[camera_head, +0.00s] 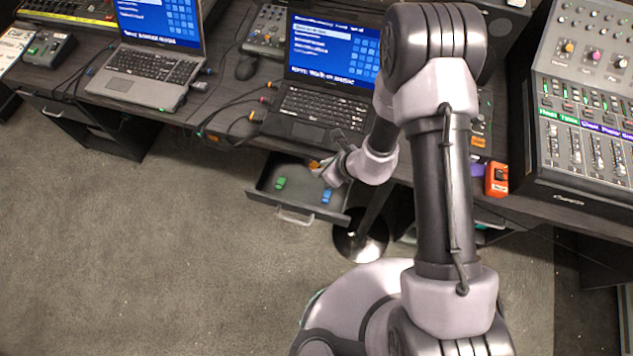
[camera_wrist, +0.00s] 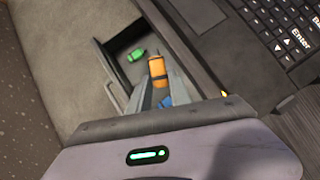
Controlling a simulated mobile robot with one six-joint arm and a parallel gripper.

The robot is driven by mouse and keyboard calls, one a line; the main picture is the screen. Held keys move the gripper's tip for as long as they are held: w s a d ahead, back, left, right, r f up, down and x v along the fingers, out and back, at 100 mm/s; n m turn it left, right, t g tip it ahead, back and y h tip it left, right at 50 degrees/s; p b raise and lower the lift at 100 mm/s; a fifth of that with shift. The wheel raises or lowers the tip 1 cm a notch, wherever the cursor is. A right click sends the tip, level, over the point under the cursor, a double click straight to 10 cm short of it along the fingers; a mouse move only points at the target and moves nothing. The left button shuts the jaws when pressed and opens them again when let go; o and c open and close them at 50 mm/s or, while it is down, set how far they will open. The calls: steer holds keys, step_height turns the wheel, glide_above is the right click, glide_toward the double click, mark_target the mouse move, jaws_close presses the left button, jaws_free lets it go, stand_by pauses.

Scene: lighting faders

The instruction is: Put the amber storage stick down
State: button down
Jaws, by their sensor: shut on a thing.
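The amber storage stick (camera_wrist: 158,70) is held between the fingertips of my gripper (camera_wrist: 157,84) in the wrist view. In the head view the amber stick (camera_head: 315,164) shows as a small orange patch at my gripper (camera_head: 324,168), partly hidden by it. My gripper is shut on the stick, over the open drawer (camera_head: 260,196) below the desk. A green stick (camera_head: 281,183) and a blue stick (camera_head: 327,196) lie in the drawer. In the wrist view the green stick (camera_wrist: 136,55) is beyond the amber one, and the blue stick (camera_wrist: 166,102) is mostly hidden behind the fingers.
The desk edge and a black laptop (camera_head: 318,126) are close beside my gripper. A second laptop (camera_head: 150,65), cables and a mouse (camera_head: 246,68) stand farther left. An orange box (camera_head: 496,179) and a mixer (camera_head: 590,120) are at the right. The drawer floor between the sticks is clear.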

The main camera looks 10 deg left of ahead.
step_height(320, 180, down, 12)
steer(key=b, duration=0.3)
steer(key=shift+f, duration=0.15)
steer(key=shift+f+b, duration=0.1)
steer(key=shift+b, duration=0.25)
steer(key=shift+f+b, duration=0.3)
steer(key=c, duration=1.2)
jaws_free()
steer(key=shift+r, duration=0.1)
